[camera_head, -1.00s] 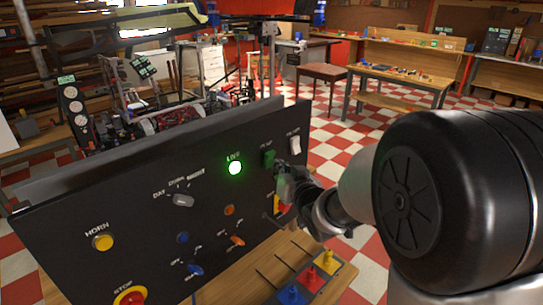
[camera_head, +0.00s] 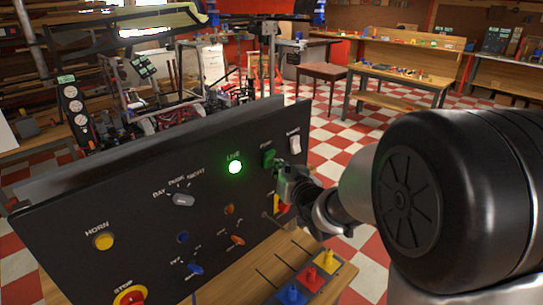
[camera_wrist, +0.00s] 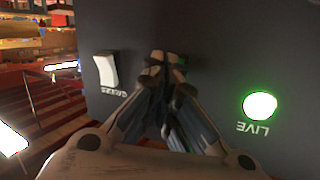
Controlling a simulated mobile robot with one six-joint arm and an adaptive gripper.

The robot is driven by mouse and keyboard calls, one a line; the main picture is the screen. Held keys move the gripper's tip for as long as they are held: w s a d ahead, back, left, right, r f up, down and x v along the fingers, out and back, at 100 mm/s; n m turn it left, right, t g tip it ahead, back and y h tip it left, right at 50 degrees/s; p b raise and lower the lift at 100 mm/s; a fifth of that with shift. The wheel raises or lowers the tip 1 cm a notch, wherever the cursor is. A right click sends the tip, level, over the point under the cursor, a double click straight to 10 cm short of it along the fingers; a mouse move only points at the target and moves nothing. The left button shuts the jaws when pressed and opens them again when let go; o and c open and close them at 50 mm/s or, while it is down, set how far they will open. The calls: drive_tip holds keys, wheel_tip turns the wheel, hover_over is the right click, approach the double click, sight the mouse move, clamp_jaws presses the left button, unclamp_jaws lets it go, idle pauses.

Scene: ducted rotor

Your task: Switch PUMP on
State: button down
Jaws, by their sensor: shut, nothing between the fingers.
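The black control panel (camera_head: 130,215) stands upright on the bench. A green rocker switch (camera_head: 268,158) sits at its upper right, under a small label that seems to read PUMP. My gripper (camera_head: 281,173) is shut and empty, its fingertips at the lower right edge of the green switch. In the wrist view my shut fingertips (camera_wrist: 164,66) are close against the panel and cover nearly all of that switch. Whether they touch it, and which way the rocker is tipped, I cannot tell.
A white rocker (camera_head: 295,145) is just right of the green one. The LIVE lamp (camera_head: 235,167) glows green to the left. A rotary knob (camera_head: 183,200), yellow HORN button (camera_head: 103,242) and red STOP button (camera_head: 131,296) are further left. Colored plugs (camera_head: 312,276) stand below the panel.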

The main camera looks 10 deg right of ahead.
drive_tip(key=shift+w+a, duration=0.1)
drive_tip(key=shift+w+a+r, duration=0.15)
drive_tip(key=shift+w, duration=0.05)
idle(0.4)
drive_tip(key=shift+w+a+r, duration=0.2)
drive_tip(key=shift+w+a, duration=0.05)
drive_tip(key=shift+w, duration=0.1)
idle(0.6)
drive_tip(key=shift+w+a+r, duration=0.2)
drive_tip(key=shift+r, duration=0.4)
idle(0.6)
drive_tip(key=shift+s+d+f+b, duration=0.35)
drive_tip(key=shift+f+b, duration=0.1)
drive_tip(key=shift+f, duration=0.15)
drive_tip(key=shift+s+d+f, duration=0.1)
drive_tip(key=shift+s+d, duration=0.05)
drive_tip(key=shift+s, duration=0.05)
drive_tip(key=shift+f, duration=0.1)
